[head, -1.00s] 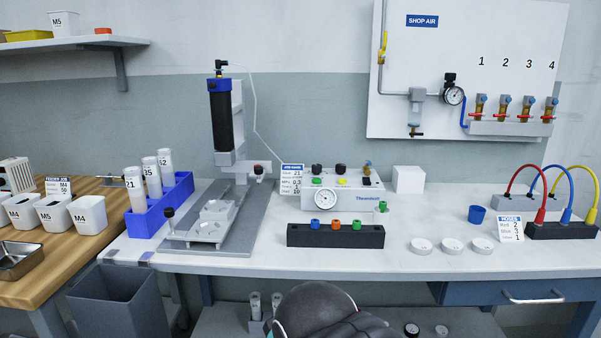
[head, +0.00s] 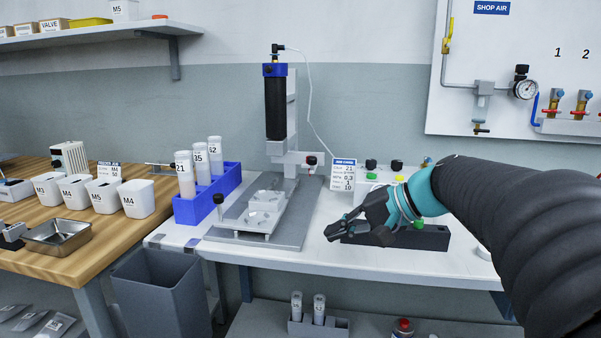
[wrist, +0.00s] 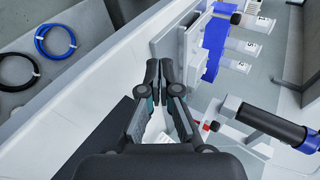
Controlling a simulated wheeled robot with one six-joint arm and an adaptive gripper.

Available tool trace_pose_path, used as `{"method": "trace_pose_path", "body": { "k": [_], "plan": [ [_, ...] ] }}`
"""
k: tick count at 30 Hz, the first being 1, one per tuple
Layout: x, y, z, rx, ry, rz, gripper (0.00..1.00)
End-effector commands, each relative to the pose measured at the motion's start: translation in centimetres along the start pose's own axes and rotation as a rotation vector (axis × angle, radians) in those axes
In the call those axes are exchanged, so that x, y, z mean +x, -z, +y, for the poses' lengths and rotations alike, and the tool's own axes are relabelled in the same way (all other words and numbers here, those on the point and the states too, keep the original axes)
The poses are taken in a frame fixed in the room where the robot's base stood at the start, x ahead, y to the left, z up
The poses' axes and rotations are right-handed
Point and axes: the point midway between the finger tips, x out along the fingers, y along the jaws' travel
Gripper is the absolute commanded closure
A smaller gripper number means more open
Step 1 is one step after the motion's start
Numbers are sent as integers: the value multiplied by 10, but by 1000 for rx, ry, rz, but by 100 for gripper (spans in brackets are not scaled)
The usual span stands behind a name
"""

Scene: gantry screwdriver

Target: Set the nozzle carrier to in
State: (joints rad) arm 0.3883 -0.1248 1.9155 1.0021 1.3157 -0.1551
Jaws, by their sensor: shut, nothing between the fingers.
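The gantry stand (head: 293,110) holds a black cylinder with a blue cap (head: 275,95) upright above a grey base plate (head: 290,232). A light grey carrier (head: 262,205) with two round recesses lies on that plate, with a black knob (head: 219,200) at its left. I cannot tell for sure which part is the nozzle carrier. A red-and-black knob (head: 311,161) sits on the stand's right side. My gripper (head: 329,236) is shut and empty, right of the base plate over the bench front. In the wrist view its fingers (wrist: 162,68) are together, with the cylinder (wrist: 262,122) lower right.
A blue rack of tubes (head: 222,192) stands left of the carrier. A dark block (head: 425,238) and a white control box, partly hidden by my arm, are at right. A grey bin (head: 160,285) stands below the bench's left end. Blue and black hose coils (wrist: 55,40) show in the wrist view.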

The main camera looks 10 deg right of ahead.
Motion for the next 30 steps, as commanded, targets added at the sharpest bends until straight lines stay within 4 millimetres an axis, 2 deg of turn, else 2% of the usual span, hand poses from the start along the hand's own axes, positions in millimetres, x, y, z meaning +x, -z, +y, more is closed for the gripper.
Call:
{"method": "trace_pose_path", "body": {
  "k": [1,6,9,12,15,19,23,30],
  "plan": [
    [-3,28,0,34,81,8,100],
    [-34,103,-14,82,344,41,100],
    [-53,134,-16,87,463,63,100],
    [-69,155,-15,86,541,81,100],
    [-78,165,-16,83,585,91,100],
    [-75,169,-21,80,600,94,100],
    [-60,170,-31,80,599,91,100],
    [-22,174,-56,81,597,90,100]
  ]
}}
